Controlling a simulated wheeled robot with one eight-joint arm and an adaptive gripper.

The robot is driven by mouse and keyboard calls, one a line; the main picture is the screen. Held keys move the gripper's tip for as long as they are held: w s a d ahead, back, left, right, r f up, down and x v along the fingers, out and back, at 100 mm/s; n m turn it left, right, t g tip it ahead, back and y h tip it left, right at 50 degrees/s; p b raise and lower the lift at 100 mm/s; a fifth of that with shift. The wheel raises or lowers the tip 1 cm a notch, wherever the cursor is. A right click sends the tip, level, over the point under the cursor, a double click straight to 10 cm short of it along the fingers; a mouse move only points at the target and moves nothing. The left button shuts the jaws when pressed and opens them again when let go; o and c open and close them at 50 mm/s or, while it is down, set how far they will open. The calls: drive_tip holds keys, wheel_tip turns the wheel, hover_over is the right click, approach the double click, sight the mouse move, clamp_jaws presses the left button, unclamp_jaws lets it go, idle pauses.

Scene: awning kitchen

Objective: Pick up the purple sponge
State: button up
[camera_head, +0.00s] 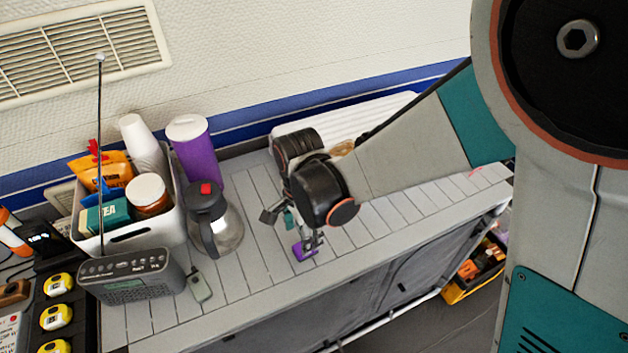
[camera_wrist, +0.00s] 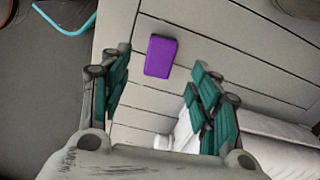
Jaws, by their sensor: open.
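The purple sponge (camera_wrist: 160,56) lies flat on the slatted grey counter. In the wrist view it sits beyond my fingertips and between their lines, a little nearer the left finger. In the head view the sponge (camera_head: 304,251) shows near the counter's front edge, partly hidden by my gripper. My gripper (camera_wrist: 161,70) is open and empty, with its teal-padded fingers spread wide. In the head view my gripper (camera_head: 293,228) hangs over the counter just above the sponge. I cannot tell the exact height left between them.
A ribbed white object (camera_head: 375,112) lies behind my arm. The slats beside the sponge are bare.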

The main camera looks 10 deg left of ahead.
drive_tip(key=shift+w+d+f+b, duration=0.15)
drive_tip(key=shift+f+b, duration=0.5)
drive_tip(key=shift+f, duration=0.85)
drive_tip(key=shift+w+d+f+b, duration=0.1)
drive_tip(key=shift+f+b, duration=0.55)
drive_tip(key=shift+f, duration=0.85)
drive_tip(key=shift+r, duration=0.1)
drive_tip(key=shift+c, duration=0.3)
drive_tip(key=c, duration=0.9)
